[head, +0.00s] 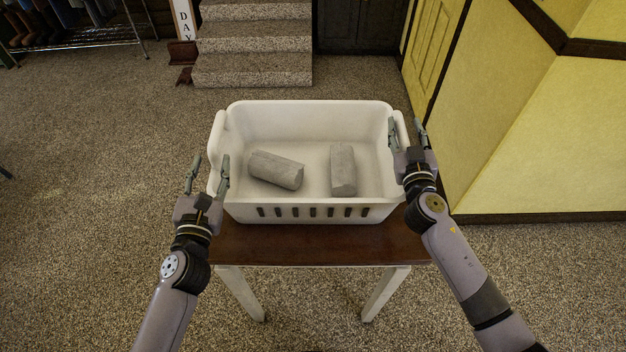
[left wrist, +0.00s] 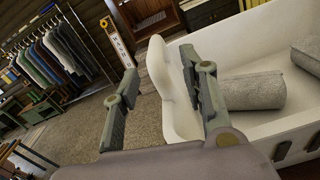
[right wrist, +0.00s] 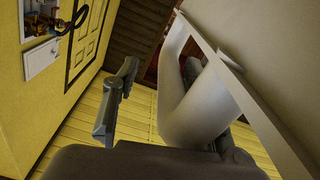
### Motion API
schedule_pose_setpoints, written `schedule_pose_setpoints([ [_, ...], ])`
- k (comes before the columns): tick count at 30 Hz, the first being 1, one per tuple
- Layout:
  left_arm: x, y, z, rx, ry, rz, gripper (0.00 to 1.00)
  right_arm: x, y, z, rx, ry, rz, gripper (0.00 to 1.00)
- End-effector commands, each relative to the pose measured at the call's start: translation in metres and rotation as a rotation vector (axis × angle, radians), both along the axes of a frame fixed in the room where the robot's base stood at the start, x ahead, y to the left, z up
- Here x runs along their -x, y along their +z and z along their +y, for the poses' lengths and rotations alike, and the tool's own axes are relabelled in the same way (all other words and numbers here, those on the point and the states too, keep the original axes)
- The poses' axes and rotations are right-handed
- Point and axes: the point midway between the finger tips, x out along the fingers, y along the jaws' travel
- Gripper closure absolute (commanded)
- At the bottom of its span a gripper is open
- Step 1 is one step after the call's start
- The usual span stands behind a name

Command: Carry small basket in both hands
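A white plastic basket (head: 310,211) with slots in its near wall stands on a small dark-topped table (head: 310,246). Two grey rolled pieces lie inside it, a left roll (head: 275,170) and a right roll (head: 342,170). My left gripper (head: 209,172) is open at the basket's left end, one finger outside the handle and one on the inner side; the left wrist view shows the basket's handle (left wrist: 163,85) between the fingers with a gap. My right gripper (head: 407,135) is open at the right end, its fingers on either side of the right handle (right wrist: 195,100), apart from the outer finger.
Carpeted steps (head: 252,45) rise behind the basket. A yellow wall (head: 510,130) with a dark baseboard stands close on the right. A clothes rack (head: 75,30) is at the far left. Carpet (head: 90,200) on the left is clear.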

Motion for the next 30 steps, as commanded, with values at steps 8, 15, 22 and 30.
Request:
schedule_pose_setpoints([
  [8,0.003,0.0,0.0,-0.001,0.0,-0.001,0.6,0.028,-0.001,0.0,-0.002,-0.001,0.003,0.6],
  [15,0.003,0.0,0.0,0.0,0.0,0.0,0.6,0.077,-0.001,0.0,-0.003,-0.002,0.004,0.6],
  [22,0.003,0.0,0.0,0.0,0.0,0.0,0.6,0.109,-0.001,0.0,-0.003,-0.001,0.002,0.6],
  [30,0.003,0.0,0.0,0.0,0.0,0.0,0.6,0.12,0.0,0.0,0.0,0.0,-0.001,0.6],
])
